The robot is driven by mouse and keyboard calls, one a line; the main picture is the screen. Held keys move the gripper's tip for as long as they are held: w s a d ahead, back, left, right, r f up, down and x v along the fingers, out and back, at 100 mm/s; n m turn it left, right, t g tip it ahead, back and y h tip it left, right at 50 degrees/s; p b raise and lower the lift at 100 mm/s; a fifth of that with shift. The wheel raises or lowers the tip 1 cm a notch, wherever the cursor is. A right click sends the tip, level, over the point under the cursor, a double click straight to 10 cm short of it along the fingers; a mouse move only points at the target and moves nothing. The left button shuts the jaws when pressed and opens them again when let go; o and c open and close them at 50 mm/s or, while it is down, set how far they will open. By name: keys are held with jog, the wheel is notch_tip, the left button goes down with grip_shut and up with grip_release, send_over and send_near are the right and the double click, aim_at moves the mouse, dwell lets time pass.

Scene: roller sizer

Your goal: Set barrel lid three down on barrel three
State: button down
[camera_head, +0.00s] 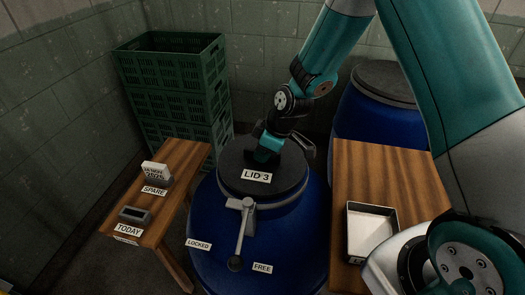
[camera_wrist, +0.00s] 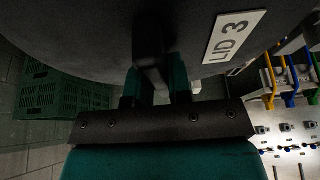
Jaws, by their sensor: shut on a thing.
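Barrel lid three (camera_head: 286,183), a dark grey disc with a "LID 3" label, is over the mouth of the blue barrel (camera_head: 292,245) in the head view. It looks level and roughly centred; I cannot tell whether it rests fully on the rim. My gripper (camera_head: 266,152) is shut on the lid's handle. In the wrist view the lid (camera_wrist: 90,35) fills the top, with the dark handle (camera_wrist: 148,45) between my gripper's fingers (camera_wrist: 153,88). A grey lever (camera_head: 241,238) on the barrel's front hangs between the "LOCKED" and "FREE" labels, nearer "FREE".
Stacked green crates (camera_head: 170,78) stand behind left. A wooden bench (camera_head: 177,205) at left holds a date block (camera_head: 156,174) and a small grey block (camera_head: 134,214). A wooden table (camera_head: 375,165) with a white tray (camera_head: 371,232) is at right. Another lidded blue barrel (camera_head: 375,120) stands behind.

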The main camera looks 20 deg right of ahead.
jog(key=shift+f+b, duration=0.3)
jog(key=shift+f, duration=0.15)
jog(key=c, duration=1)
grip_release()
jog(key=shift+c, duration=0.2)
jog(key=shift+r, duration=0.1)
jog(key=shift+r+p, duration=0.25)
jog(key=shift+p, duration=0.1)
jog(key=b+v, duration=0.1)
jog(key=v, duration=1.1)
jog(key=s+a+r+m, duration=0.1)
jog(key=s+a+r, duration=0.1)
jog(key=s, duration=0.6)
jog(key=s+a+r+m+g, duration=0.1)
jog(key=s+a+r, duration=0.2)
jog(key=s+r, duration=0.2)
jog(key=s+a+r+m+g, duration=0.1)
jog(key=s+a+r+m, duration=0.1)
jog(key=s, duration=0.8)
jog(key=shift+s+a+r+y, duration=0.3)
jog(key=shift+a+r, duration=0.35)
